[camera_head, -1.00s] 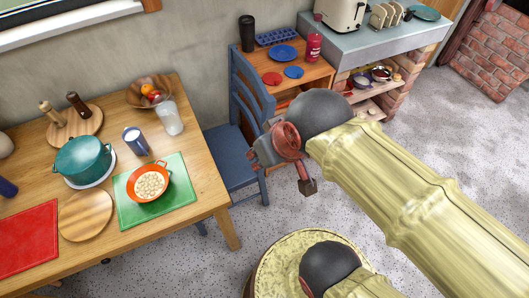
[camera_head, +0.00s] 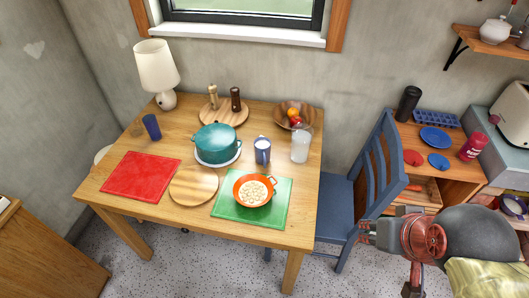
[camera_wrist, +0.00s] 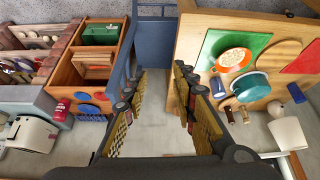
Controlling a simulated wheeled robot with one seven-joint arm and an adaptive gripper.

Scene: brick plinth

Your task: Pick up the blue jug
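The blue jug (camera_head: 262,151), with a pale inside, stands upright on the wooden table (camera_head: 150,205). It is between the teal pot (camera_head: 215,140) and a clear glass jar (camera_head: 301,146), behind the orange bowl (camera_head: 254,190). In the wrist view the jug (camera_wrist: 217,86) is small and partly hidden near the right finger. My gripper (camera_head: 367,233) is at the lower right in the head view, in front of the blue chair and apart from the jug. In the wrist view my gripper (camera_wrist: 155,95) has its fingers spread with nothing between them.
The blue chair (camera_head: 340,195) stands against the table's right side. A wooden fruit bowl (camera_head: 284,108), two mills (camera_head: 235,98), a dark blue cup (camera_head: 152,127) and a lamp (camera_head: 157,68) stand on the table. A low shelf (camera_head: 456,180) is at right.

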